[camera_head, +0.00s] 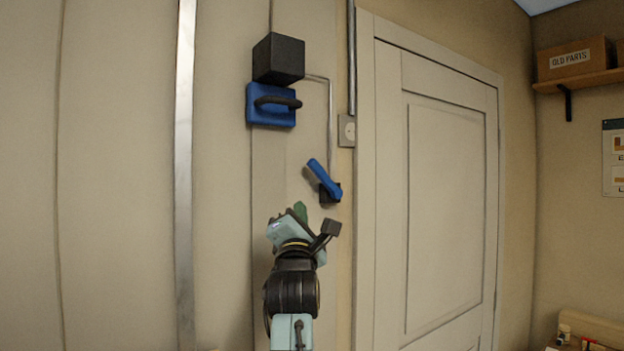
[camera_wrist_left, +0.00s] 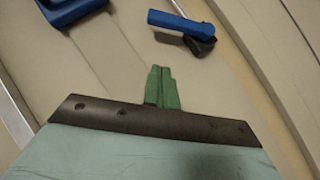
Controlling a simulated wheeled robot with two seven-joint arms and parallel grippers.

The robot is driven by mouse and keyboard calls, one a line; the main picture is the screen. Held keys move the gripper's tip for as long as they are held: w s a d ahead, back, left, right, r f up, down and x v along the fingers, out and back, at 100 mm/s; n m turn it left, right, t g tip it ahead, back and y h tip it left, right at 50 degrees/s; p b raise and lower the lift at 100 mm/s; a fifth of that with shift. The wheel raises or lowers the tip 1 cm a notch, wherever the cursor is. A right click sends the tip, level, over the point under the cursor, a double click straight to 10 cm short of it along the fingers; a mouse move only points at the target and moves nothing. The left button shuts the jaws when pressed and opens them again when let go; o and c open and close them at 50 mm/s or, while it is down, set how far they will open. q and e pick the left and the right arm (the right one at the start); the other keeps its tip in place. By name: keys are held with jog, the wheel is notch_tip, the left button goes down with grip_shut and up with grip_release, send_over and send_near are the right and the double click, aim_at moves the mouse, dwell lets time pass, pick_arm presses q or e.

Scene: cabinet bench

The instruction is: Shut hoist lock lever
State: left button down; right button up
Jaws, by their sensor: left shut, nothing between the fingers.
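The lock lever (camera_head: 320,174) is a blue handle on a small black base (camera_head: 330,192) on the wall, tilted up to the left from its base. It also shows in the left wrist view (camera_wrist_left: 176,21), ahead of the fingers. My left gripper (camera_head: 300,210) is shut and empty, below and a little left of the lever, apart from it. Its green fingertips (camera_wrist_left: 163,86) are pressed together in the left wrist view. My right gripper is in neither view.
Above left, a black box (camera_head: 278,59) and a blue block with a dark handle (camera_head: 270,105) are on the wall. A thin pipe (camera_head: 330,120) runs down to the lever. A door (camera_head: 450,200) stands to the right. A metal strip (camera_head: 185,170) runs down the left wall.

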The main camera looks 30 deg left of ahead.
aim_at(325, 179)
pick_arm(q)
jog(key=w+r+p, duration=0.1)
jog(key=w+r, duration=0.1)
jog(key=w+a+r+p, duration=0.1)
jog(key=w, duration=0.1)
jog(key=w+r+p, duration=0.1)
jog(key=w+r, duration=0.1)
jog(key=shift+w+a+r+p, duration=0.25)
jog(key=shift+w+r+p, duration=0.1)
jog(key=shift+w+p, duration=0.05)
